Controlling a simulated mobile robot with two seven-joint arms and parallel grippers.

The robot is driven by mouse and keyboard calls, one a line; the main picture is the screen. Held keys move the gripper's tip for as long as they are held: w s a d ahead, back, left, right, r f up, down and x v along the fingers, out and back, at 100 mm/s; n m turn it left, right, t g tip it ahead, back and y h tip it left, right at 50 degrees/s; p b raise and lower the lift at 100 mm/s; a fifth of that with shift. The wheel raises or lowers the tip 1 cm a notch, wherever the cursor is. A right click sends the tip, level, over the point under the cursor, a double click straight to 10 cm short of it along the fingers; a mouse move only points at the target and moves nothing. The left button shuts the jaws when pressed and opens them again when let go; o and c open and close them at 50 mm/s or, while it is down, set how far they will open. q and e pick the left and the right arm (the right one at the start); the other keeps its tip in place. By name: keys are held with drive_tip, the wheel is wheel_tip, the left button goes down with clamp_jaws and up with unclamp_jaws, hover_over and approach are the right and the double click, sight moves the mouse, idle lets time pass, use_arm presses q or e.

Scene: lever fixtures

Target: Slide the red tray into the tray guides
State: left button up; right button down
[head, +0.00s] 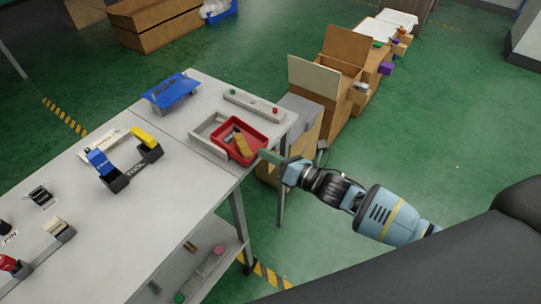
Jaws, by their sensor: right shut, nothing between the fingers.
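The red tray (259,149) sits on the grey table near its right edge and holds a yellow-handled item and a dark item. Pale grey tray guides (204,135) stand at the tray's left side. The tray lies partly between them; how far in is hard to tell at this size. My right gripper (266,155) is shut and empty at the tray's right front corner, next to its rim. I cannot tell if it touches the rim. My left gripper is not in view.
A blue stand (171,91) and a grey bar with coloured buttons (253,103) are behind the tray. A yellow lever (147,138) and a blue lever (101,163) stand to the left. Cardboard boxes (325,93) stand beyond the table. The green floor at right is clear.

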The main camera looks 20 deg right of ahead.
sight(256, 149)
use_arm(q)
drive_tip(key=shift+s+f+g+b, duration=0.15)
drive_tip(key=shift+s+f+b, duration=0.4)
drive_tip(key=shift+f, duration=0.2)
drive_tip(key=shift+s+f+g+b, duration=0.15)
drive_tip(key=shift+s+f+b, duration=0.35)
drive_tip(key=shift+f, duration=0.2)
use_arm(e)
drive_tip(key=shift+x, duration=3.6)
drive_tip(key=shift+p+v, duration=0.55)
drive_tip(key=shift+v, duration=0.9)
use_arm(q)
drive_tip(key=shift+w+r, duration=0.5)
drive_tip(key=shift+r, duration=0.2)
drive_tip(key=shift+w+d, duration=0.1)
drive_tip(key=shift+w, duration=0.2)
use_arm(e)
drive_tip(key=v, duration=0.8)
